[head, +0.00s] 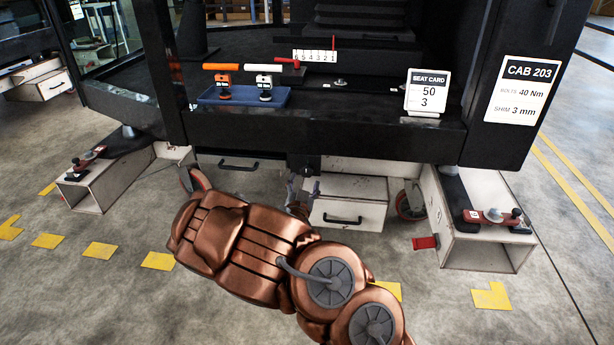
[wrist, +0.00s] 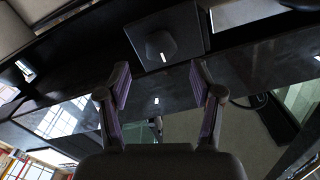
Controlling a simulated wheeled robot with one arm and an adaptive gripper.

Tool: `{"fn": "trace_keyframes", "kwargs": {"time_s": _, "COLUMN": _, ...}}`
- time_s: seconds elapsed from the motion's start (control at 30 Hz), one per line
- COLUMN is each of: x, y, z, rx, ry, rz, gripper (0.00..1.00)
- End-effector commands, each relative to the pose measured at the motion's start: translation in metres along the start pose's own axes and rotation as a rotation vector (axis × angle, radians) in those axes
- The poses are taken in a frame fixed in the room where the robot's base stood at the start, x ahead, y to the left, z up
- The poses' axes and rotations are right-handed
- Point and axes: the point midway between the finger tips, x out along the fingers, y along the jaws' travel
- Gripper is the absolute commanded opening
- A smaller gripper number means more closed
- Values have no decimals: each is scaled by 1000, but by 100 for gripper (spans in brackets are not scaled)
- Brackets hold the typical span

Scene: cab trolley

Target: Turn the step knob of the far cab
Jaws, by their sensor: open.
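In the wrist view a black round knob (wrist: 160,42) with a short white mark sits on a square dark plate. It lies just beyond my gripper (wrist: 158,78), roughly centred between the two fingers. The fingers are spread apart with nothing between them, and I see no contact with the knob. In the head view my gripper (head: 304,193) is small and partly hidden by my copper arm, low at the front of the cab (head: 330,135) with the "CAB 203" sign.
A blue tray (head: 208,99) with orange and white tools, a numbered scale (head: 316,56) and a seat card (head: 426,92) are on the cab's ledge. Below are a white drawer box (head: 345,190), castors and open-ended legs (head: 487,250). Another cab (head: 100,50) stands at the left.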

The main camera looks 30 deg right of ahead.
Motion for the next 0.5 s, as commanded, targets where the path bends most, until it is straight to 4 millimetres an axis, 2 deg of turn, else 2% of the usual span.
{"fn": "trace_keyframes", "kwargs": {"time_s": 0.5, "x": 43, "y": 1, "z": 0, "rx": 3, "ry": 3, "rz": 1, "gripper": 66}}
